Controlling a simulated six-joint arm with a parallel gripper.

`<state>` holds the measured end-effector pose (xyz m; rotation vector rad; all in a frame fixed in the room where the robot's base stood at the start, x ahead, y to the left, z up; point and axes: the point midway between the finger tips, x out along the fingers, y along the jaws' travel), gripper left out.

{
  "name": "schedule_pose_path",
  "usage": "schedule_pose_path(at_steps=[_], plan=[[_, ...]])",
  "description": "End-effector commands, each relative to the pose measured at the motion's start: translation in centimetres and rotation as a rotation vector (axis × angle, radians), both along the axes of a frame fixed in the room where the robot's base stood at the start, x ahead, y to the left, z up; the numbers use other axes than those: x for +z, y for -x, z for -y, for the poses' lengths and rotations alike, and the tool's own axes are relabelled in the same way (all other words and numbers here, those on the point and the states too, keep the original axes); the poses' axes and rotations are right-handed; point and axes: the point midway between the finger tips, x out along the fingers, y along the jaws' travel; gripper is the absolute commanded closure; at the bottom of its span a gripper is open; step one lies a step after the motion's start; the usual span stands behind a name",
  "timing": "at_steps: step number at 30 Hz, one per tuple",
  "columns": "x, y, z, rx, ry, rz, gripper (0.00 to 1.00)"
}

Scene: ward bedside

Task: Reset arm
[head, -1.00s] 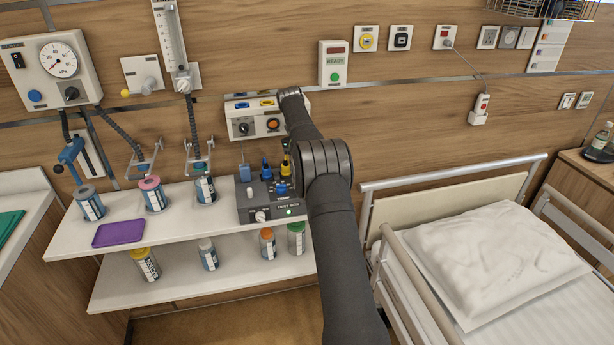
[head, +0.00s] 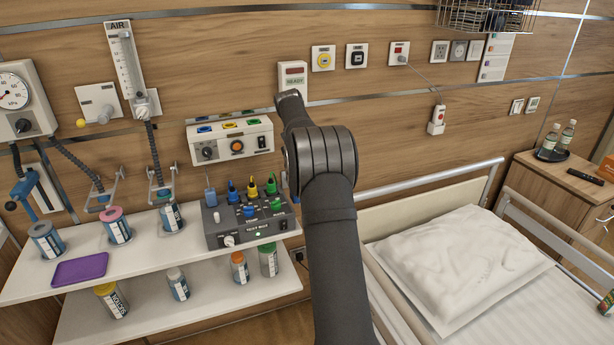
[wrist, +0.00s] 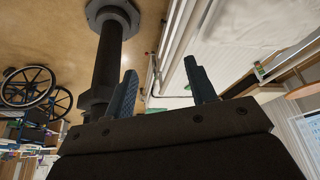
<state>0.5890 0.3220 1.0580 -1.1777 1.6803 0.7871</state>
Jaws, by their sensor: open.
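My gripper (wrist: 162,88) shows in the wrist view with two dark blue fingers standing wide apart. It is open, and nothing is between the fingers. In the head view my arm rises from the bottom centre toward the wall, and the gripper itself is hidden behind it. The arm covers part of the wall behind the shelves and the lower part of the READY box (head: 292,76). The wrist view looks along my arm to the floor and the bed side.
A grey test box (head: 250,222) with coloured plugs stands on the upper shelf (head: 130,262), left of my arm. The bed (head: 455,262) with its rails is on the right. A wheelchair (wrist: 28,88) shows in the wrist view. Bottles stand on the bedside cabinet (head: 545,185).

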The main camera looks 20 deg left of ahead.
Motion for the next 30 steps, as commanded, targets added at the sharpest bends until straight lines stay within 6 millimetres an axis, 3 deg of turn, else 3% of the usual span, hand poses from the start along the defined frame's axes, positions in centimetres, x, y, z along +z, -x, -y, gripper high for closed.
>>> schedule_pose_path(at_steps=[8, 24, 30], plan=[[-0.7, 0.1, -1.0, 0.001, 0.0, -0.002, 0.49], [-5.8, 1.0, -9.4, 0.002, 0.0, -0.001, 0.49], [-7.7, 1.3, -11.5, 0.0, 0.002, -0.002, 0.49]])
